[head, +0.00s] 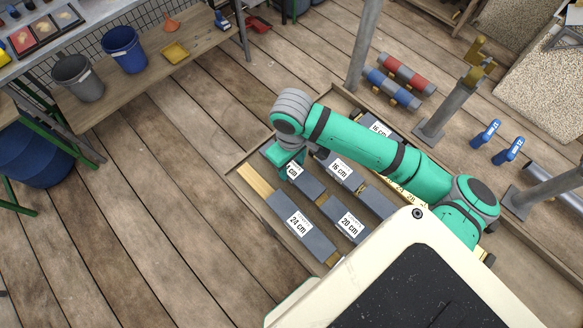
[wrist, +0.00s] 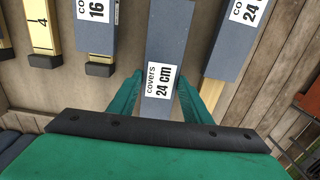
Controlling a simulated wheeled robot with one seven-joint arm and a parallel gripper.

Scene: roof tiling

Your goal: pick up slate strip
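Dark grey slate strips with white labels lie in a shallow wooden frame on the floor. In the wrist view, one slate strip (wrist: 168,45) labelled "covers 24 cm" runs up the middle. My gripper (wrist: 160,80) is open, with one green finger on each side of this strip and narrow gaps beside it. In the head view, my gripper (head: 291,158) is over the top end of a strip (head: 308,186) whose label is partly hidden by it. Another strip labelled 24 cm (head: 300,228) lies at the lower left, also visible at the right of the wrist view (wrist: 236,45).
Strips labelled 20 cm (head: 343,218) and 16 cm (head: 345,172) lie close by. A yellow batten (wrist: 40,28) marked 4 shows in the wrist view. Red and blue rollers (head: 392,88) and metal posts (head: 362,45) stand beyond. A bench with buckets (head: 124,50) is at upper left.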

